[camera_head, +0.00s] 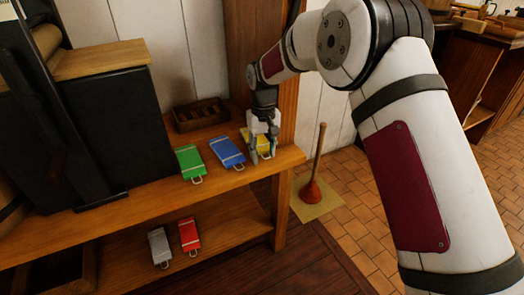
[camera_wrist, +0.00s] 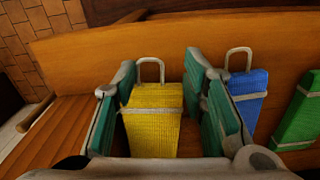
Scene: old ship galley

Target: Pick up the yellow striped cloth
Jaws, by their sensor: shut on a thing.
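The yellow striped cloth (camera_wrist: 153,115) lies folded on the upper wooden shelf, with a pale band across it and a light loop at one end. In the head view the yellow cloth (camera_head: 265,149) is partly hidden by my gripper (camera_head: 262,153), at the right end of the shelf. My gripper points down with its fingers on either side of the cloth, shut on its side edges. The cloth still appears to be at shelf level; I cannot tell whether it touches the wood.
A blue cloth (camera_head: 227,152) lies close beside it, then a green cloth (camera_head: 189,162). A dark wooden tray (camera_head: 200,116) sits behind. Grey (camera_head: 159,246) and red (camera_head: 189,235) cloths lie on the lower shelf. A plunger (camera_head: 313,190) stands right of the shelf, and a wooden post (camera_head: 284,80) rises behind my gripper.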

